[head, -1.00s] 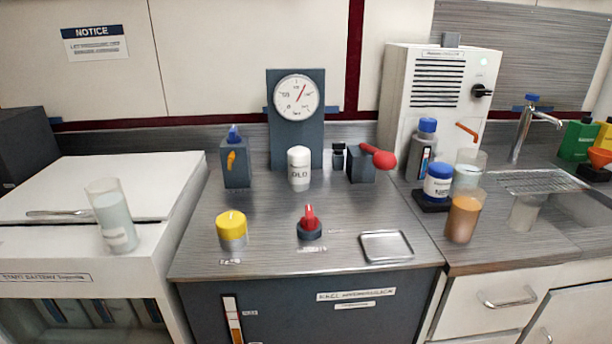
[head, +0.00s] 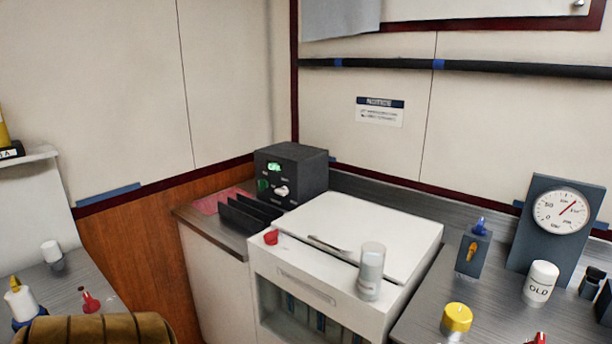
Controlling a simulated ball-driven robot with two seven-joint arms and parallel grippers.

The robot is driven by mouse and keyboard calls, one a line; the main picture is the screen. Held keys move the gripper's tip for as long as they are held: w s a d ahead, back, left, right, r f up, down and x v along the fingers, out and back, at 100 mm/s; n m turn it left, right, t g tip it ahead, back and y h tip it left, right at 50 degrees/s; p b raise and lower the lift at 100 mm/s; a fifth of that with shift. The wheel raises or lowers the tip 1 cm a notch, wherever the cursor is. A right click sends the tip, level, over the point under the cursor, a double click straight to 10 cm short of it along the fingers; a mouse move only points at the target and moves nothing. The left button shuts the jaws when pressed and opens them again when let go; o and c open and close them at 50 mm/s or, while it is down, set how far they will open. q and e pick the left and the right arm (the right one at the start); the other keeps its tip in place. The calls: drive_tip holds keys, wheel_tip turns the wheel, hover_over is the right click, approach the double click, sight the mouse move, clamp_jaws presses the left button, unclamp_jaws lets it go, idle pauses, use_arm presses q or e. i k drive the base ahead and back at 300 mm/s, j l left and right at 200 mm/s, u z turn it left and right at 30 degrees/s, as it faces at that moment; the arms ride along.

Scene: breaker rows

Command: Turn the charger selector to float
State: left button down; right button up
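A dark grey box (head: 305,167) stands in the back corner of the counter, left of the white cabinet. It looks like the charger. Its front has a small lit green display (head: 274,167), a green round part (head: 262,184) and a pale knob (head: 281,191), which looks like the selector. The knob's setting and any labels are too small to read. Neither of my grippers is in view.
Dark upright fins (head: 248,214) stand in front of the box. The white cabinet (head: 330,225) carries a red cap (head: 271,237), a metal handled tool and a clear beaker (head: 371,268). A gauge stand (head: 560,215) is at right. A brown padded seat back (head: 95,328) is at lower left.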

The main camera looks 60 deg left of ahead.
sight(284, 191)
drive_tip(key=u, duration=1.85)
drive_tip(key=i+j+z, duration=0.15)
drive_tip(key=i+l, duration=0.05)
